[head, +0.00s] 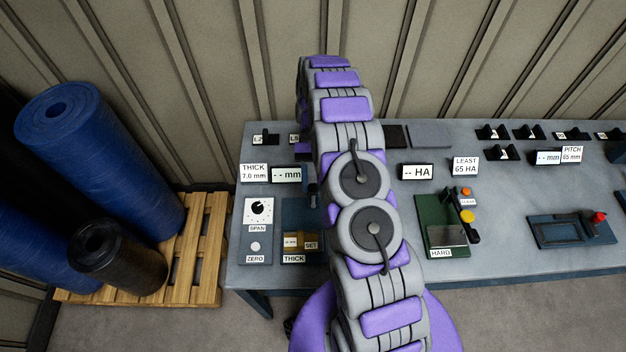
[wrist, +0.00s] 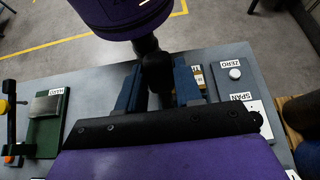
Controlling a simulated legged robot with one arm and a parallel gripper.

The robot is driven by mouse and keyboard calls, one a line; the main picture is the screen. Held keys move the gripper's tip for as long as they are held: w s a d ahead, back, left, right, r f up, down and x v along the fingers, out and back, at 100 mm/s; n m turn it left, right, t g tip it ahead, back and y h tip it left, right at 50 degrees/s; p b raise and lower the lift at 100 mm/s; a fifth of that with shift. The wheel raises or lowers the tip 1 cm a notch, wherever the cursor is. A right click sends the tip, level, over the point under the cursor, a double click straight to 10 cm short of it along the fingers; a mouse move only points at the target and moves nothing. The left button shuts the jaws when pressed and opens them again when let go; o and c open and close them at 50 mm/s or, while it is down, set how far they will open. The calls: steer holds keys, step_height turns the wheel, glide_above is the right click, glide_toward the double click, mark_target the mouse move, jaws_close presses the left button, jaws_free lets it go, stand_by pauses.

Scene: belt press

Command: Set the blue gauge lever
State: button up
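The blue thickness gauge (head: 293,213) sits on the bench left of my arm in the head view, with a brass-coloured block (head: 291,243) and THICK and SET labels. A small dark upright part (head: 313,193) shows at its back edge, partly hidden by my arm; I cannot tell if it is the lever. In the wrist view my gripper (wrist: 160,85) has its two blue fingers apart. A black rounded post (wrist: 157,72) shows between them in the picture; contact cannot be told. The gauge is mostly hidden there behind the right finger.
A SPAN and ZERO panel (head: 257,225) stands left of the gauge. A green hardness gauge (head: 440,225) is right of my arm. THICK signs and a display (head: 287,174) stand behind. Blue rolls (head: 100,150) rest on a pallet (head: 195,250) at the left.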

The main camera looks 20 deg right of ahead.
mark_target(315, 185)
steer(key=o, duration=0.4)
steer(key=shift+r, duration=0.1)
step_height(315, 185, up, 3)
steer(key=p, duration=0.3)
steer(key=shift+r, duration=0.2)
steer(key=shift+s+r, duration=0.1)
steer(key=shift+s, duration=0.9)
steer(key=s, duration=0.4)
steer(key=s+b, duration=0.1)
steer(key=s, duration=0.4)
steer(key=s+a+r+b, duration=0.1)
steer(key=s, duration=0.4)
steer(key=shift+r, duration=0.1)
